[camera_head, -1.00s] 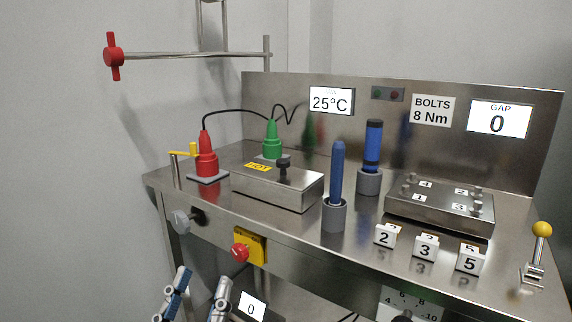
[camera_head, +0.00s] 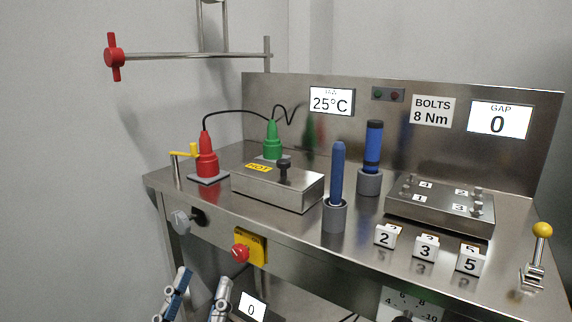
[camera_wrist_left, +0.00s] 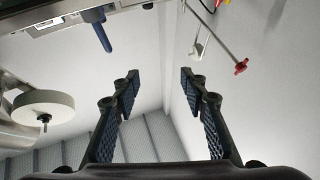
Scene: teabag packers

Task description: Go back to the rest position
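My left gripper (camera_head: 197,297) is at the bottom edge of the head view, below and in front of the steel workbench (camera_head: 290,232). Its two fingers stand apart with nothing between them. In the left wrist view the left gripper (camera_wrist_left: 160,100) is also open and empty, with its dark padded fingers spread against a bare wall. It touches nothing that I can see. My right gripper is not in the head view.
The bench carries a red plug (camera_head: 207,160), a green plug (camera_head: 271,140), a box marked HOT (camera_head: 277,187), two blue tools, a bolted plate (camera_head: 440,209) and numbered blocks. A red-ended rod (camera_head: 190,55) juts out left. The bench front has a red knob (camera_head: 240,253).

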